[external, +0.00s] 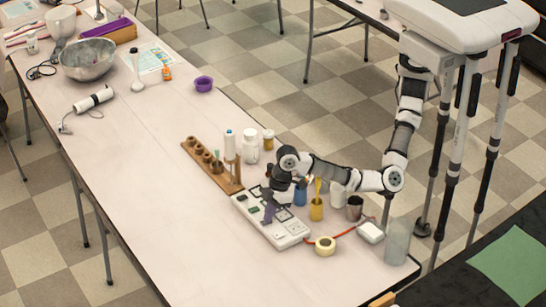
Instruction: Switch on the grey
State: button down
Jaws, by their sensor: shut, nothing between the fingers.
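A long white-grey panel (289,232) lies on the table, with dark squares on its top and lighter parts towards its near right end. It may be the grey thing of the task, but its switches are too small to tell apart. My gripper (268,218) points down over the middle of the panel, its fingers shut and empty. I cannot tell whether the fingertips touch the surface. My gripper and wrist hide part of the panel.
A wooden rack (225,180) stands behind the panel's left end, beside white bottles. A yellow cup (316,209), a metal cup (354,208), a tape roll (325,246) and a clear cylinder (397,242) are to the right. The table's left-front area is clear.

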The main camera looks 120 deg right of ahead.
jog(key=shift+r, duration=0.1)
jog(key=p+v, duration=0.2)
jog(key=w+p+v, duration=0.1)
jog(key=p+v, duration=0.1)
jog(key=shift+r, duration=0.15)
jog(key=shift+s+r, duration=0.25)
jog(key=shift+r, duration=0.1)
jog(key=b+v, duration=0.1)
jog(key=v, duration=0.8)
jog(key=shift+b, duration=0.4)
jog(key=shift+s, duration=0.1)
jog(key=shift+w+r+g+b, duration=0.15)
jog(key=shift+w+g+b, duration=0.55)
jog(key=shift+w, duration=0.4)
jog(key=shift+w+r+g+b, duration=0.15)
jog(key=shift+w+g+b, duration=0.35)
jog(key=shift+w+b, duration=0.4)
